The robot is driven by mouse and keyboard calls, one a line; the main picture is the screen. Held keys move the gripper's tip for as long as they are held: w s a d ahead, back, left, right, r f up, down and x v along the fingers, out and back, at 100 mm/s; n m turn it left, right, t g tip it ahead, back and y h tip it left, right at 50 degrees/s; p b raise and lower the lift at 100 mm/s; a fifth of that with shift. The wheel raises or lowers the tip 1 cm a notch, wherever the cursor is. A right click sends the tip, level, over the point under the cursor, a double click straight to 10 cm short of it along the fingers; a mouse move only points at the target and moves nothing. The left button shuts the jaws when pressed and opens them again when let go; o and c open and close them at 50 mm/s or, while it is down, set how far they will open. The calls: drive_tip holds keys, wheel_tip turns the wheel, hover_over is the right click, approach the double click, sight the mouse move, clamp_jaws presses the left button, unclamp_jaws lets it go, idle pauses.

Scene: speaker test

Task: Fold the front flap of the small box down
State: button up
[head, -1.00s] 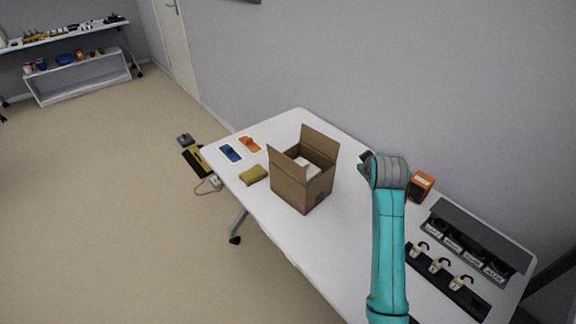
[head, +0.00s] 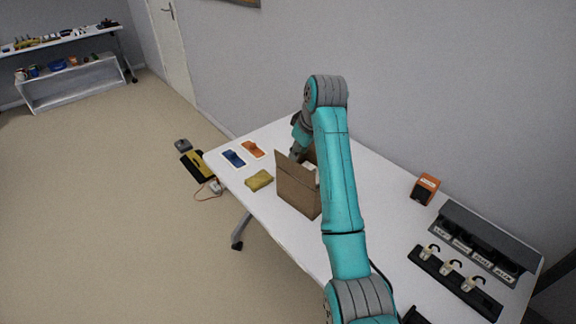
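The small cardboard box (head: 294,194) stands open on the white table (head: 262,210). One flap (head: 291,169) stands up along its left side. The back flap, upright a second ago, is now mostly hidden behind my arm, as is the box's right part. I cannot tell which flap counts as the front one. A pale item shows a little inside the box. My gripper (head: 296,153) is over the far left part of the box, close behind the upright flap. Its fingers are small and partly hidden, so neither their opening nor contact with the box can be told.
A yellow sponge-like block (head: 260,180), a blue item (head: 233,158) and an orange item (head: 253,149) lie left of the box. An orange device (head: 425,188) and a dark rack (head: 480,240) stand at the right. A grey wall runs behind the table.

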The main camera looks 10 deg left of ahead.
sight(289, 173)
drive_tip(key=x, duration=0.9)
drive_tip(key=shift+w+a+f, duration=0.15)
drive_tip(key=shift+f, duration=0.15)
drive_tip(key=shift+c, duration=0.2)
clamp_jaws()
